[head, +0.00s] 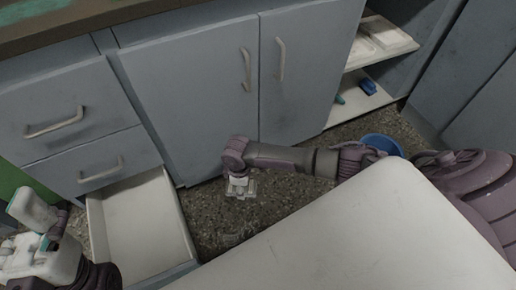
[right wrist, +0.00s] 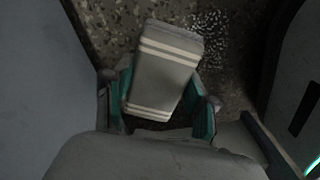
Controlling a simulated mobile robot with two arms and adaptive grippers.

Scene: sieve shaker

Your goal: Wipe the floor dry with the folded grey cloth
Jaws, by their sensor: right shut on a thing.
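The folded grey cloth (right wrist: 162,70), with pale stripes near both ends, is between the fingers of my right gripper (right wrist: 160,108) in the right wrist view. The right gripper is shut on it. In the head view the right gripper (head: 240,188) is low over the speckled floor (head: 215,215), in front of the cabinet doors; the cloth shows only as a small pale shape under it. A wet, glinting patch (right wrist: 208,38) lies on the floor just beyond the cloth, up and right in the right wrist view. My left gripper (head: 38,225) is at the lower left, its fingers only partly clear.
An open, empty bottom drawer (head: 140,225) juts out left of the right gripper. Closed grey cabinet doors (head: 200,100) stand behind. A blue bucket (head: 383,143) is on the floor at right, partly behind my arm. Open shelves (head: 365,100) hold a blue item (head: 368,87).

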